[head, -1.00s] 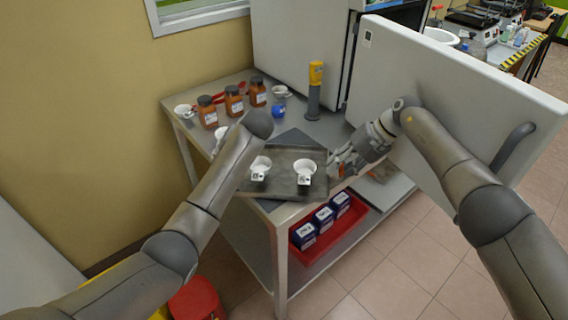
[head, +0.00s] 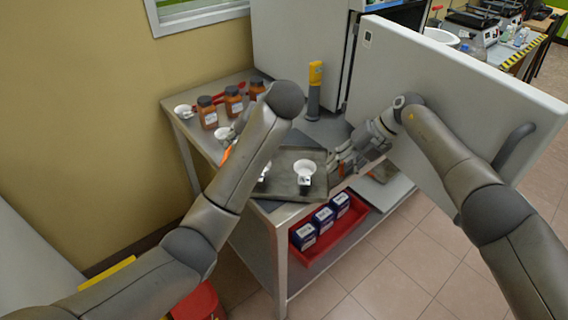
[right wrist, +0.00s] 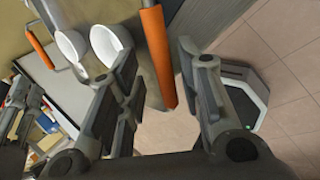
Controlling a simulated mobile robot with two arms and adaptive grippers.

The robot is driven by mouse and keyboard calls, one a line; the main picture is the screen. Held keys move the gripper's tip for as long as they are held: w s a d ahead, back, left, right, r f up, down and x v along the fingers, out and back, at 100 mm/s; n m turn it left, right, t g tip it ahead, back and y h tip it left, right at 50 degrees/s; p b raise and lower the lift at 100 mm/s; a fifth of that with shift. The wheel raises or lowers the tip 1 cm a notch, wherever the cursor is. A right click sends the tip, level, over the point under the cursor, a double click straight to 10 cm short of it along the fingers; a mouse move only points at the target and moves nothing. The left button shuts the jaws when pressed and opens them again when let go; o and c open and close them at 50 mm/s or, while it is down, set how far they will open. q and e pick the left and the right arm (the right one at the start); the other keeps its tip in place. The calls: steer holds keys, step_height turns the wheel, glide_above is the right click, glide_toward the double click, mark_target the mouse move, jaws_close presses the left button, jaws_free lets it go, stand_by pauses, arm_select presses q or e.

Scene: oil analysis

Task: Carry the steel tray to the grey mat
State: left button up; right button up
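The steel tray (head: 312,188) is near the table's front edge, with two white cups (head: 304,168) on it; my left forearm hides its left part. It also shows in the right wrist view (right wrist: 80,92), with an orange handle (right wrist: 158,55) at each end. My right gripper (head: 340,163) is at the tray's right end. In the right wrist view (right wrist: 165,95) its fingers are apart, one either side of the near handle. My left gripper (right wrist: 20,95) shows only partly near the far handle; its fingers are unclear. The grey mat (head: 337,128) shows behind the tray, partly covered.
Brown bottles (head: 208,112) and small white cups (head: 184,111) stand at the table's back left. A yellow-topped grey post (head: 314,90) stands behind the tray. An open white door (head: 450,95) is close to my right arm. A red bin (head: 330,232) with blue boxes sits on the lower shelf.

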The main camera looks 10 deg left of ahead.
step_height(320, 180, up, 9)
steer(key=shift+r, duration=0.1)
stand_by(0.7)
